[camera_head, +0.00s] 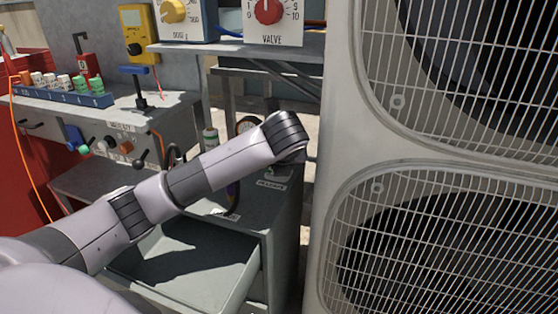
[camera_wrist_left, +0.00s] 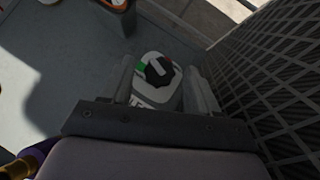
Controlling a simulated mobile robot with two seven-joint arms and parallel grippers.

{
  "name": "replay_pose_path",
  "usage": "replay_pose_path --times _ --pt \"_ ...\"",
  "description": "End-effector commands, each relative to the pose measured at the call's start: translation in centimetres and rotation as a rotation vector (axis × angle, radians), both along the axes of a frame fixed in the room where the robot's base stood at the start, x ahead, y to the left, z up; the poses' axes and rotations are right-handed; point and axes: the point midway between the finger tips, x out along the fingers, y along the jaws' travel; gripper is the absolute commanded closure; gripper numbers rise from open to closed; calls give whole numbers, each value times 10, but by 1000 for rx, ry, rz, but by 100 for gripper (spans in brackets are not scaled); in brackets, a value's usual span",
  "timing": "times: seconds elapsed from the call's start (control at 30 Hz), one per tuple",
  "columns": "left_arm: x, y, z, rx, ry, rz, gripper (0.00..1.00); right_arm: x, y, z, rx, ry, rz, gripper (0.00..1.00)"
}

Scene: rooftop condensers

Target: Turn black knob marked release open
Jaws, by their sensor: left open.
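The black knob (camera_wrist_left: 158,71) sits on a pale rounded plate (camera_wrist_left: 150,92) with a green mark at its left, in the left wrist view. A light pointer line shows on the knob. My left gripper (camera_wrist_left: 162,66) is open, with one finger on each side of the knob; I cannot tell whether they touch it. In the head view my left wrist covers the knob, and a small label (camera_head: 271,185) shows on the cabinet top below the wrist. The lettering on the plate is partly hidden. My right gripper is in neither view.
The condenser unit (camera_head: 341,150) with fan grilles stands close on the right. The grey cabinet (camera_head: 283,230) has an open drawer (camera_head: 190,262) at its front. A bench at left carries a blue rack (camera_head: 60,92) and levers. A shelf above holds the red VALVE dial (camera_head: 268,10).

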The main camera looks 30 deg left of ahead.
Motion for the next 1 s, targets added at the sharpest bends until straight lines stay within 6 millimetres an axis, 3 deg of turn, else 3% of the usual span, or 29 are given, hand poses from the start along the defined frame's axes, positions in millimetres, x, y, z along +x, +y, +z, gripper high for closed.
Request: replay_pose_path --times 0.4,0.83,1.0 --pt "-33 -26 44 -1 -1 -3 40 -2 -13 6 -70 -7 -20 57" --pt "-37 -28 47 2 4 -8 40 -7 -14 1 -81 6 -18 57" --pt "-34 -27 43 19 47 -139 40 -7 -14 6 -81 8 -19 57"
